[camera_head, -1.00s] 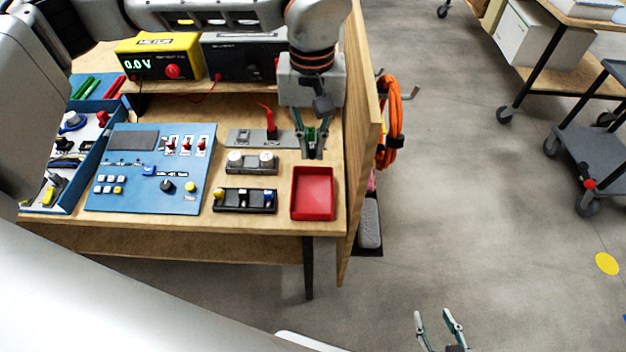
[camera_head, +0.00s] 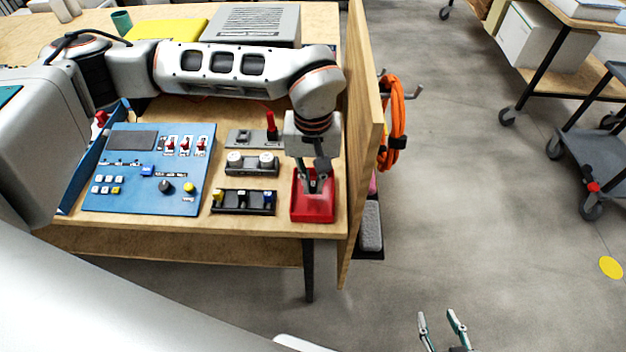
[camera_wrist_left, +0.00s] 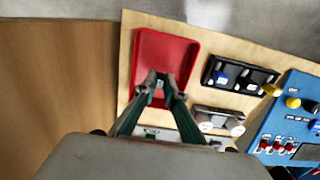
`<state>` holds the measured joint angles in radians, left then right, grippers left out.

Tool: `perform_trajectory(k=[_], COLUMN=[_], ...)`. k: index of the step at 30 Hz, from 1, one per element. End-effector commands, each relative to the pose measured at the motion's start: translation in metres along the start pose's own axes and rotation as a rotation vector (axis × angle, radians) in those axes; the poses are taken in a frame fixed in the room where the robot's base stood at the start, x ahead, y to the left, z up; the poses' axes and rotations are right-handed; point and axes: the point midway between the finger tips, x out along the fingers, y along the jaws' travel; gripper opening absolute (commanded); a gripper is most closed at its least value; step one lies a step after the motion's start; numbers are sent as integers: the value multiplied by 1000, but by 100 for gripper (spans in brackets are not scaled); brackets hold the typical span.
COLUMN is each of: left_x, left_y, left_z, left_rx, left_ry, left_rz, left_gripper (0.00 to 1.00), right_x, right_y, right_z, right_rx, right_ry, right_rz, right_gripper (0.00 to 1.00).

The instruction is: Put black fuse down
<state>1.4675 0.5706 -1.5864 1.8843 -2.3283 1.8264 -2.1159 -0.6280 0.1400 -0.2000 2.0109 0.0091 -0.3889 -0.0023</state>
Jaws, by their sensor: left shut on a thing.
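My left gripper (camera_head: 313,186) reaches down over the red tray (camera_head: 326,212) at the front right of the bench. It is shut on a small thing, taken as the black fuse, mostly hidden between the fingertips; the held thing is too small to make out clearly. In the left wrist view the fingertips (camera_wrist_left: 159,88) meet over the floor of the red tray (camera_wrist_left: 182,48), which otherwise looks empty. I cannot tell whether the held thing touches the tray floor. My right gripper (camera_head: 443,328) is open and empty, low in the head view over the floor.
Left of the tray are a black holder with coloured parts (camera_head: 244,201) and a grey block with two round caps (camera_head: 251,163). A grey plate with a red lever (camera_head: 271,128) lies behind. The blue panel (camera_head: 150,190) is further left. A wooden side board (camera_head: 359,130) stands close right of the tray.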

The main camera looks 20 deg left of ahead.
Motion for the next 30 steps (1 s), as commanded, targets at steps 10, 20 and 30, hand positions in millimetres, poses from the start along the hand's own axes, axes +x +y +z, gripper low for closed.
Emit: perform_trajectory(k=[10, 20, 30], left_x=[7, 12, 11], left_y=[0, 0, 0], left_z=[0, 0, 0], left_rx=[0, 0, 0], left_ry=[-1, 0, 0], left_rz=[-1, 0, 0], left_gripper=[0, 20, 27], right_x=[-3, -1, 2], right_y=[-3, -2, 2], right_z=[8, 4, -3], right_rx=[2, 0, -3], right_ry=[-12, -6, 8], right_rz=[-5, -3, 2], right_gripper=[40, 40, 40])
